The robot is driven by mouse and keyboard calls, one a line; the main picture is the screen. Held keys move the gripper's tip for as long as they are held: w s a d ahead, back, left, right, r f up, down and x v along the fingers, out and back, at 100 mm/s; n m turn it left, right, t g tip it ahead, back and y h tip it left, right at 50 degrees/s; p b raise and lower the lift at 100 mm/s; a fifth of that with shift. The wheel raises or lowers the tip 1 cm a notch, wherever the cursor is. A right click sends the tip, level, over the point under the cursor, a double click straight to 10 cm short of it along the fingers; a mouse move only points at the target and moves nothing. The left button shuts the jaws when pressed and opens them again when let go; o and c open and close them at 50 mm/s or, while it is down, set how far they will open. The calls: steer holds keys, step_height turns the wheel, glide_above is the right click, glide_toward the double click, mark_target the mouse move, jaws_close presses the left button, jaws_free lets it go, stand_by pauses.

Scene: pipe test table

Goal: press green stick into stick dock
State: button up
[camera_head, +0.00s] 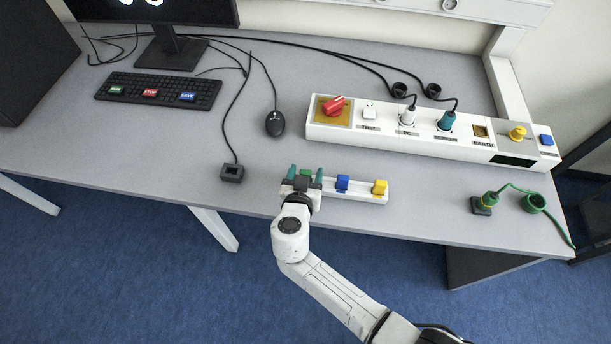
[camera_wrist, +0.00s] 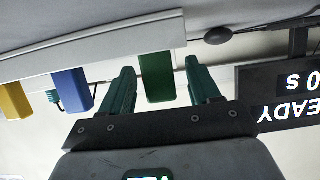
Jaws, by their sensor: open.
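The green stick (camera_head: 306,172) stands at the left end of the white stick dock (camera_head: 361,197), near the table's front edge. In the wrist view the green stick (camera_wrist: 157,78) shows between the two green fingers of my gripper (camera_wrist: 160,90), with gaps on both sides. The dock (camera_wrist: 60,52) also shows there. In the head view my gripper (camera_head: 305,178) is at the dock's left end, its fingers on either side of the stick. It is open. The gripper hides the stick's lower part in the head view.
A blue stick (camera_head: 342,183) and a yellow stick (camera_head: 379,187) stand in the dock to the right. Behind is a long white panel (camera_head: 385,143) with plugs and a red knob (camera_head: 334,105). A small black box (camera_head: 232,173) lies to the left.

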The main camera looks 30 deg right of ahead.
steer(key=shift+c, duration=0.2)
steer(key=c, duration=1)
steer(key=shift+r, duration=0.15)
steer(key=shift+r, duration=0.6)
steer(key=s+d+r, duration=0.1)
steer(key=s+r, duration=0.3)
steer(key=s+d+r+b, duration=0.1)
steer(key=s+r, duration=0.2)
steer(key=s, duration=0.2)
steer(key=s+r, duration=0.4)
steer(key=shift+s+d+r+b, duration=0.3)
steer(key=shift+s+d+b, duration=0.1)
